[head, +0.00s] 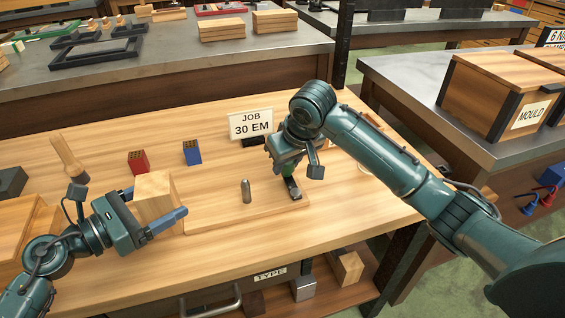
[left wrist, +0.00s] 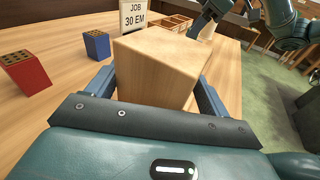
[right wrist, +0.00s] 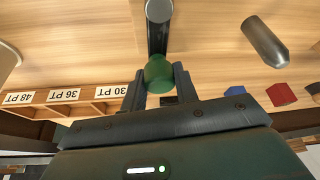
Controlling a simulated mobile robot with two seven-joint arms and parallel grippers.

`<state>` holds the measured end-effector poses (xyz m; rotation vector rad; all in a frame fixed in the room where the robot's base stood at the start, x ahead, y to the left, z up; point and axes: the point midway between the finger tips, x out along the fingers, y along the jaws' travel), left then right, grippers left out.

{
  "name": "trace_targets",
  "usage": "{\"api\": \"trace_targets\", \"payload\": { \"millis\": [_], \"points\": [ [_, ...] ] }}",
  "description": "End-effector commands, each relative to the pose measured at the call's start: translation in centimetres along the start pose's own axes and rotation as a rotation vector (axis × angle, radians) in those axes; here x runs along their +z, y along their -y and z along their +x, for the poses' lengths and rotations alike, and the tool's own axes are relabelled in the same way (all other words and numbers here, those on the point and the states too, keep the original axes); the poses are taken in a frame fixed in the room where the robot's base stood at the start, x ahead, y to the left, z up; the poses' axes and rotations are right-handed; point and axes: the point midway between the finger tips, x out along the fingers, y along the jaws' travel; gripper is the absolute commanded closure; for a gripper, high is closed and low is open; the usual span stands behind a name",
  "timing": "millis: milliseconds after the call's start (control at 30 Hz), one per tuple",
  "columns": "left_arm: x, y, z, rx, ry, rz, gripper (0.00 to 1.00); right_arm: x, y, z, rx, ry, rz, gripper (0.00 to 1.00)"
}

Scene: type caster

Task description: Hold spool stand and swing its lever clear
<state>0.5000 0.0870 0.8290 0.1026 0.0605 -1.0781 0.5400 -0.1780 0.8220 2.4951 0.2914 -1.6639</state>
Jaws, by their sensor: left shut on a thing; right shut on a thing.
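A pale wooden block (head: 155,192) is between the fingers of my left gripper (head: 157,211), and it fills the middle of the left wrist view (left wrist: 160,65). My left gripper is shut on it, left of a low wooden board (head: 225,219). A grey round-topped metal peg (head: 246,190) stands on the board. My right gripper (head: 288,166) is over the board's right part, shut on a green knob (right wrist: 158,74). I cannot tell which piece is the spool stand.
A red block (head: 138,161) and a blue block (head: 192,153) with holes stand behind the board. A "JOB 30 EM" sign (head: 251,124) is at the back. A wooden mallet (head: 69,158) stands at the left. Labelled compartments (right wrist: 80,103) lie near my right gripper.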

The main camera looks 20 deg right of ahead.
Motion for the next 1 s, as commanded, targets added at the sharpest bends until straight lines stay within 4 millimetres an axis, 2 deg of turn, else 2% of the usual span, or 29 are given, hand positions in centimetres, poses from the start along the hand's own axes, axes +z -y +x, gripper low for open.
{"api": "trace_targets", "payload": {
  "millis": [233, 700, 733, 1000],
  "points": [
    [-0.14, -0.21, -0.09, 0.007, -0.003, 0.003, 0.44, 0.22, -0.49, 0.00, 0.028, 0.005, 0.060, 0.90],
    [-0.14, -0.24, -0.11, 0.008, -0.003, 0.003, 0.44, 0.23, -0.64, 0.00, 0.034, 0.004, 0.074, 0.90],
    [-0.14, -0.25, -0.11, 0.008, -0.003, 0.003, 0.44, 0.22, -0.64, 0.00, 0.034, 0.004, 0.074, 0.69],
    [-0.13, -0.17, -0.08, 0.005, -0.003, 0.003, 0.44, 0.18, -0.54, -0.01, 0.032, 0.002, 0.072, 0.48]
  ]
}}
